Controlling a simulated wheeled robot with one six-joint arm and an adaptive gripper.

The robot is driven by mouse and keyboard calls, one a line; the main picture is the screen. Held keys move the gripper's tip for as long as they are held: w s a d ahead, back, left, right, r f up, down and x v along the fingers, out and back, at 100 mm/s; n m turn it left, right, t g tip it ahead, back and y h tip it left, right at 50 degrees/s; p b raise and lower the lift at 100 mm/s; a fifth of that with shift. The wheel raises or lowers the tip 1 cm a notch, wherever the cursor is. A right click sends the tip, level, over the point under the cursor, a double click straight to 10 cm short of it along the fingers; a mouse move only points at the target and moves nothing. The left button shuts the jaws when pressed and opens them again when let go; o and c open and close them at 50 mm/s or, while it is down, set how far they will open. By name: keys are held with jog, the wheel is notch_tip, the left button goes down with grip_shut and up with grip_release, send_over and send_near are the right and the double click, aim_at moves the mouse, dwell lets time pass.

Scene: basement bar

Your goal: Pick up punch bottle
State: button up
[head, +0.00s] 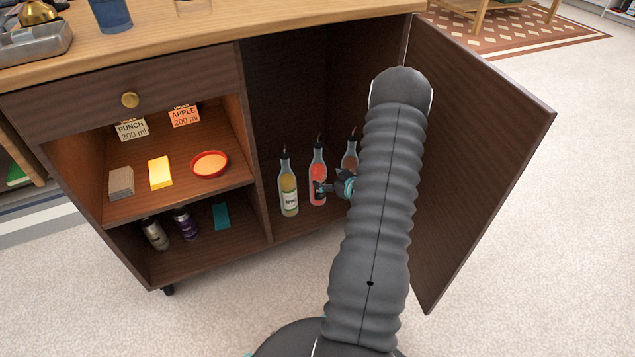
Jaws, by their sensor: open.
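Three bottles stand upright in a row inside the open right-hand compartment of the cabinet. A bottle with yellow-green liquid and a white label (289,188) is on the left, a bottle with red liquid (317,170) is in the middle, and a darker brownish bottle (350,157) is on the right. I cannot read which label says punch. My gripper (322,187) is open at the red bottle's lower body, reaching from the right. It overlaps the red bottle in the picture; I cannot tell whether it touches. My arm partly hides the brownish bottle.
The open cabinet door (480,150) stands close to the right of my arm. A divider (250,150) separates the shelves on the left.

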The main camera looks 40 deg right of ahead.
aim_at(318, 175)
jog(key=shift+a+x, duration=0.2)
jog(key=shift+x, duration=1.1)
jog(key=shift+a+x, duration=0.15)
jog(key=shift+x, duration=1.2)
jog(key=shift+r, duration=0.1)
grip_shut()
